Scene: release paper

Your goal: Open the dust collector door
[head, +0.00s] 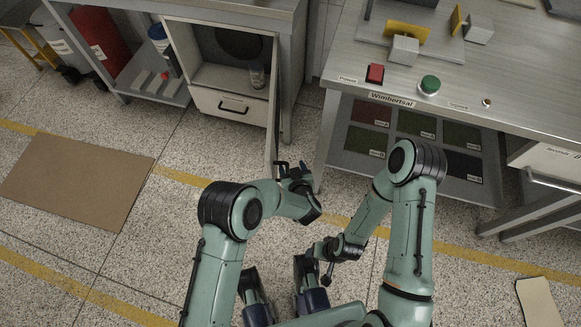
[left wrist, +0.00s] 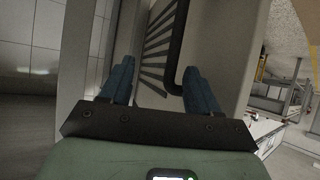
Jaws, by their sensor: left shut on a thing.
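The dust collector is a pale cabinet under the left bench, with an open compartment (head: 215,75) above a drawer (head: 228,103). Its door (head: 273,118) stands swung out on the right side and shows nearly edge-on in the head view. In the left wrist view the door's inner or outer face (left wrist: 222,50) carries slats and a black bar handle (left wrist: 176,45). My left gripper (head: 285,168) is at the door's near end, its blue fingers (left wrist: 160,85) on either side of the handle, shut on it. My right gripper (head: 320,252) hangs low near my base; its fingers are unclear.
A clear jar (head: 257,77) stands in the compartment. A red cylinder (head: 100,40) and blue-topped bottle (head: 160,38) are at the left. The right bench (head: 465,85) bears a red button and a green button. A brown mat (head: 75,180) lies on the floor at left.

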